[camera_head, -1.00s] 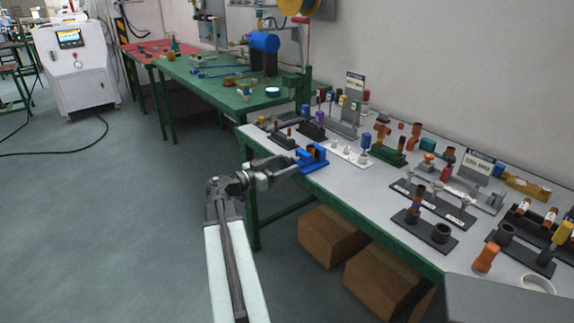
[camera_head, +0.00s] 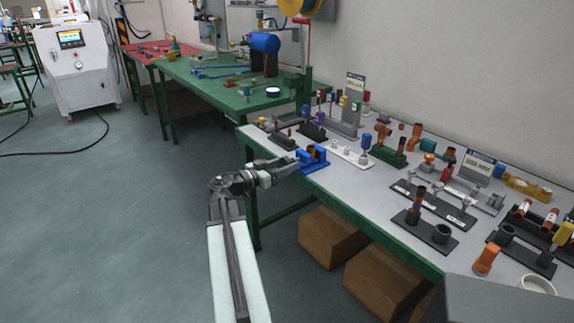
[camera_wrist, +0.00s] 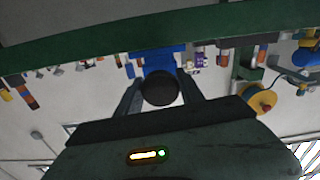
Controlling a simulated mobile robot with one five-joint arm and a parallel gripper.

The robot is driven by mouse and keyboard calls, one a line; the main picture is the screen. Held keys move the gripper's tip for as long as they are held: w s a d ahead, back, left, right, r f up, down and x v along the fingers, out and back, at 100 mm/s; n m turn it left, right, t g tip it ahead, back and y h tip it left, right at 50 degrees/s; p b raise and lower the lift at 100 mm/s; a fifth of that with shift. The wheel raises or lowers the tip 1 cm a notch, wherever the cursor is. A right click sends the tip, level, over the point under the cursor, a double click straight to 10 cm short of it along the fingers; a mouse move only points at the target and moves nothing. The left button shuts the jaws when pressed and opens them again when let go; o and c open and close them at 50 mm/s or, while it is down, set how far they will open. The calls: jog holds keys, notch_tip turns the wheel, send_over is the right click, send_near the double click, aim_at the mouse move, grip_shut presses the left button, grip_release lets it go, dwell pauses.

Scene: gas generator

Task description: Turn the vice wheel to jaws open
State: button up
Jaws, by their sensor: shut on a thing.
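The blue vice (camera_head: 313,158) sits at the front left edge of the white-topped bench. In the wrist view the vice (camera_wrist: 158,58) is blue, with its dark round wheel (camera_wrist: 160,88) facing me. My gripper (camera_wrist: 160,96) has one finger on each side of the wheel and is shut on it. In the head view my gripper (camera_head: 296,163) reaches the vice from the left, and it hides the wheel there. How far the vice jaws are apart cannot be told.
The white bench (camera_head: 385,205) holds several fixtures, pipe fittings and stands right of and behind the vice. A green table (camera_head: 215,85) stands further back. Cardboard boxes (camera_head: 330,238) lie under the bench. The floor at the left is open.

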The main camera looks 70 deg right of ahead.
jog(key=n, duration=0.6)
jog(key=shift+s+a+n, duration=0.1)
jog(key=shift+s+n, duration=0.05)
jog(key=shift+n, duration=0.15)
jog(key=n, duration=1.2)
jog(key=shift+r+n, duration=0.15)
jog(key=shift+n, duration=0.25)
jog(key=n, duration=0.6)
jog(key=o, duration=1.4)
